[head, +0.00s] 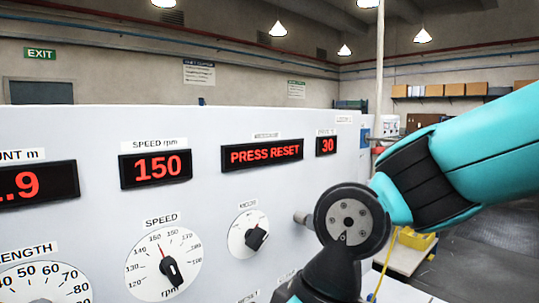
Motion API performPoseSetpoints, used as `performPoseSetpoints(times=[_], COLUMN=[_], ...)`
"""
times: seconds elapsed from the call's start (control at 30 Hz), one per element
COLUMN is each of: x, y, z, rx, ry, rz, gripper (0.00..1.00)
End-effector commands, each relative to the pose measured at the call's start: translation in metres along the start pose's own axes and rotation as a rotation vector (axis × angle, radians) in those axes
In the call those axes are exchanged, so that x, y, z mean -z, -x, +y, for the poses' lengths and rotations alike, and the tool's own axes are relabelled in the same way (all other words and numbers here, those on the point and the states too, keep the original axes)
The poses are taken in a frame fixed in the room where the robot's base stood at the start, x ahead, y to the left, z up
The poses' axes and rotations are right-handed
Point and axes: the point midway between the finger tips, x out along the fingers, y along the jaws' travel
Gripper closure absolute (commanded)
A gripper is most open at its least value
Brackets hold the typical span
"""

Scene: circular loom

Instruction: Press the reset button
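The light control panel (100,220) of the loom fills the left and middle of the head view. A "RESET" label (248,297) is partly cut off at the bottom edge. The reset button itself does not show; what lies below the label is out of frame. A display (262,154) reads "PRESS RESET" in red letters. My arm comes in from the right in front of the panel and bends down past the bottom edge, to the right of the label. My gripper is out of frame, so its state does not show.
A speed dial (168,268) and a mode knob (256,238) stick out from the panel. A small grey cylinder (300,218) shows beside my arm joint. A yellow bin (415,240) stands at the right, with open floor (495,235) beyond it.

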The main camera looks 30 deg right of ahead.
Motion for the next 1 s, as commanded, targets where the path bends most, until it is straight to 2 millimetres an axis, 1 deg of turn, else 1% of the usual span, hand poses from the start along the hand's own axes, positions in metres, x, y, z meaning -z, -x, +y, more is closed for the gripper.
performPoseSetpoints(times=[0.23,0.27,0.3,0.37,0.4,0.47,0.5,0.53,0.57,1.0], x=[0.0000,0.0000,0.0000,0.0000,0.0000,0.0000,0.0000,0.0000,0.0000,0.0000], y=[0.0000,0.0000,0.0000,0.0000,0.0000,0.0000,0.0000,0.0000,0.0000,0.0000], z=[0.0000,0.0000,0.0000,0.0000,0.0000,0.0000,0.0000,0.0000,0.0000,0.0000], rx=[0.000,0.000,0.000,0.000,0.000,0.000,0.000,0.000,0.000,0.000], ry=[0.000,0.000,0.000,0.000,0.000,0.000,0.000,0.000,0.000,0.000], rz=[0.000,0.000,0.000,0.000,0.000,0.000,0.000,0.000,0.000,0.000], gripper=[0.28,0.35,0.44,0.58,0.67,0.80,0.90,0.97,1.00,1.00])
